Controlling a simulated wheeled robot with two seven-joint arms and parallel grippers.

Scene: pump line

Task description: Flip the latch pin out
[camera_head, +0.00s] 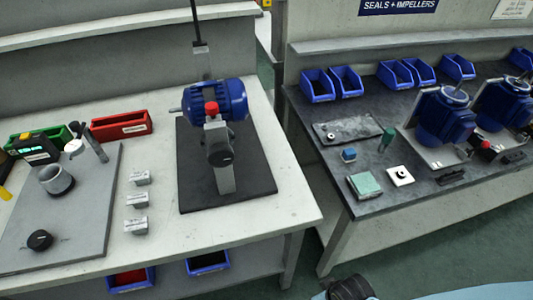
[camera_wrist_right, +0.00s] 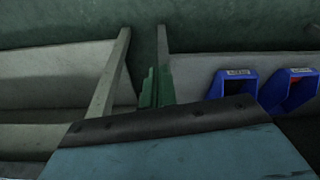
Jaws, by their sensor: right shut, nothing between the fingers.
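I cannot pick out a latch pin with certainty. In the head view a blue finned motor (camera_head: 236,98) sits over a dark base plate (camera_head: 255,186) on the left bench. A red knob (camera_head: 211,108) stands at its front on a grey upright (camera_head: 223,181) with a round black part (camera_head: 221,156). Two more blue motors (camera_head: 440,118) (camera_head: 500,104) stand on the right bench, with a small red knob (camera_head: 485,144) beside them. No gripper fingers are recognisable in either view. The wrist view faces low, away from the bench tops.
A grey board (camera_head: 85,225) with a grey ring (camera_head: 56,180) lies at left, near a red bin (camera_head: 121,125). Small metal blocks (camera_head: 137,200) stand beside it. A gap separates the benches. In the wrist view, blue bins (camera_wrist_right: 231,84) (camera_wrist_right: 288,91) show beyond a dark edge.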

